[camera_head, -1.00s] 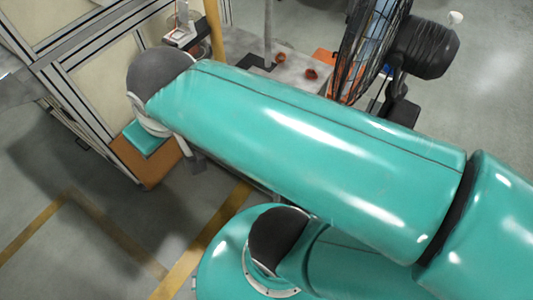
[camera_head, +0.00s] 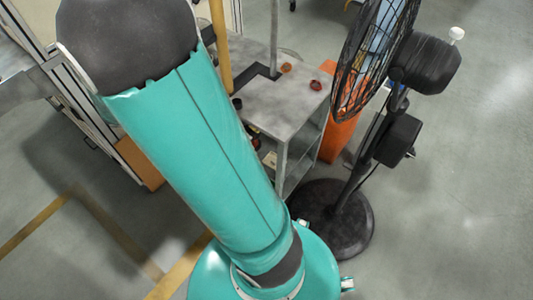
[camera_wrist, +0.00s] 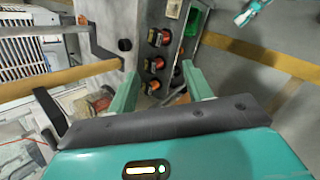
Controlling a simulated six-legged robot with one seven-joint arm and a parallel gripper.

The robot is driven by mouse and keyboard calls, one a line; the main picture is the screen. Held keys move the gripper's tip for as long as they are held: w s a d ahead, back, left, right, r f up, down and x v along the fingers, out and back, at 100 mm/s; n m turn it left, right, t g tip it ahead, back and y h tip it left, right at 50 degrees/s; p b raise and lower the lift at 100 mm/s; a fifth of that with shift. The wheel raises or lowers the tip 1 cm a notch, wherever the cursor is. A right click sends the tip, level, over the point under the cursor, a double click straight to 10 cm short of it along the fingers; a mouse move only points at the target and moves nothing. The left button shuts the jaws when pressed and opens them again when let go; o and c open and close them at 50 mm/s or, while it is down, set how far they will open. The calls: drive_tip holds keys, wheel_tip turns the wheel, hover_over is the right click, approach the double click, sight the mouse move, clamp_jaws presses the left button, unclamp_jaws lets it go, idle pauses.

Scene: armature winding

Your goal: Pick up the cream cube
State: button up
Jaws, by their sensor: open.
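A small cream block (camera_wrist: 174,9), which looks like the cream cube, shows at the top of the wrist view, on the grey shelf unit. A pale cream piece (camera_head: 270,159) also shows on the lower shelf in the head view, beside my arm. My gripper (camera_wrist: 160,84) is open in the wrist view, its two teal fingers spread with nothing held. The cream block is apart from it, beyond the fingertips. My gripper is hidden behind my arm in the head view.
Several copper-wound parts (camera_wrist: 160,38) lie on the shelf between my fingers and the cream block. A grey-topped shelf unit (camera_head: 295,112) stands beside a black fan (camera_head: 370,75) and an orange object (camera_head: 338,137). A yellow post (camera_head: 220,45) rises behind my arm.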

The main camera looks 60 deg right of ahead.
drive_tip(key=d+f+n+g+h, duration=0.25)
drive_tip(key=d+f, duration=0.55)
drive_tip(key=f, duration=0.4)
drive_tip(key=n+t+h, duration=0.3)
drive_tip(key=n, duration=0.8)
approach(274, 161)
drive_tip(key=d, duration=0.3)
drive_tip(key=shift+w+d+f+g, duration=0.1)
drive_tip(key=shift+d+f+g, duration=0.15)
drive_tip(key=shift+f, duration=0.15)
drive_tip(key=x, duration=0.5)
drive_tip(key=shift+d+f, duration=0.1)
drive_tip(key=shift+f, duration=0.4)
drive_tip(key=c, duration=1.1)
